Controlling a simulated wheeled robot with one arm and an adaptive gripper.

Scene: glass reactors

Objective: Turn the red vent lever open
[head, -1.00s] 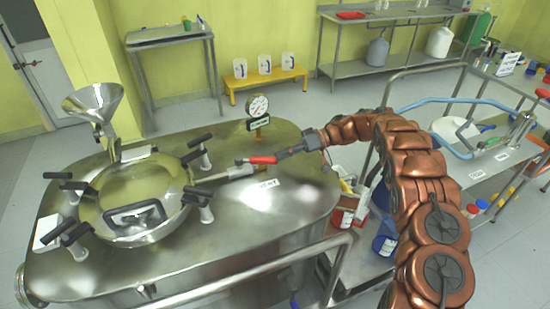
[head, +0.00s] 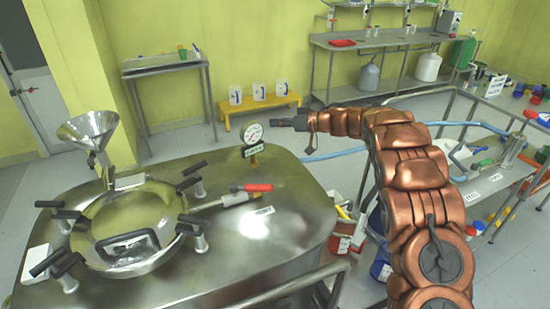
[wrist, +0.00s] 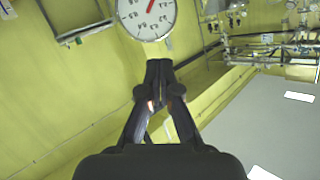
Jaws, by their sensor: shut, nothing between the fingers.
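The red vent lever (head: 258,187) sits on the valve at the end of a short metal pipe (head: 207,206) on the reactor lid. Its red handle points right, roughly in line with the pipe. My gripper (head: 272,122) is above and behind the lever in the head view, clear of it, near the gauge. In the wrist view my gripper (wrist: 159,68) is shut with its fingertips together and nothing between them. The lever is not seen in the wrist view.
A pressure gauge (head: 252,133) stands on the lid behind the lever; its dial (wrist: 147,15) fills the top of the wrist view. The round manway (head: 120,222) with clamp handles and a steel funnel (head: 90,128) are at left. The lid right of the lever is bare.

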